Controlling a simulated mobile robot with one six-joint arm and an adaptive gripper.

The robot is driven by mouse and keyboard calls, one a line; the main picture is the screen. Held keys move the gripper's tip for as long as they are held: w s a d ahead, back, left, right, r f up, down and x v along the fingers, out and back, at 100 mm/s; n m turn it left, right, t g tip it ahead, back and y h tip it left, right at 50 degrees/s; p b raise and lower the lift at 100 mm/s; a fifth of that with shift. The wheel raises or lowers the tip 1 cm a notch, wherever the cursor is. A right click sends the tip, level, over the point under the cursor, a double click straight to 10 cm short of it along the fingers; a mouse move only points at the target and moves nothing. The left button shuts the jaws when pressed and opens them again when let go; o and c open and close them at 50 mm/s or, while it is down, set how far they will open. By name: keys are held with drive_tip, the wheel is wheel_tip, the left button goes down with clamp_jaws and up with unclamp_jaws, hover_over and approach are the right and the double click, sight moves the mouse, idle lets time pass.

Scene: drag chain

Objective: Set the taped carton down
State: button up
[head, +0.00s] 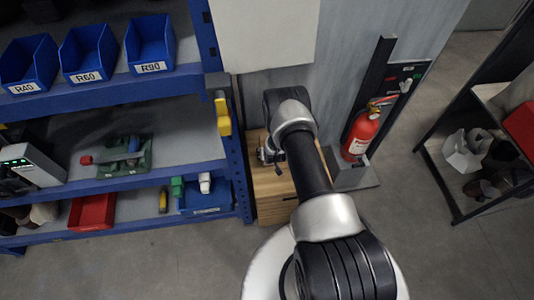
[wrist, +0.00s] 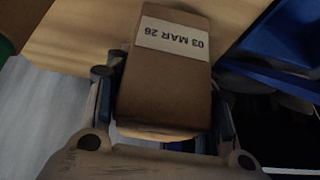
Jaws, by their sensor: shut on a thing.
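The taped carton (wrist: 165,95) is a small brown box with a pale label strip reading "03 MAR 26", upside down in the wrist view. My gripper (wrist: 167,105) is shut on it, with one finger along each side. The carton's far end lies over the wooden top (wrist: 85,38); I cannot tell whether it touches the wood. In the head view my gripper (head: 266,154) is small and partly hidden by my arm, above the wooden cabinet (head: 270,187). The carton cannot be made out there.
A blue shelf rack (head: 120,176) with bins and tools stands left of the wooden cabinet. A red fire extinguisher (head: 362,133) on a stand is close to its right. A dark rack (head: 470,150) is at the far right. Grey floor lies clear between them.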

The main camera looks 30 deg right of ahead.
drive_tip(key=shift+f, duration=0.95)
drive_tip(key=shift+w+f, duration=0.15)
drive_tip(key=shift+w, duration=0.05)
drive_tip(key=shift+s+f+b, duration=0.1)
drive_tip(key=shift+b, duration=0.3)
drive_tip(key=o, duration=1.2)
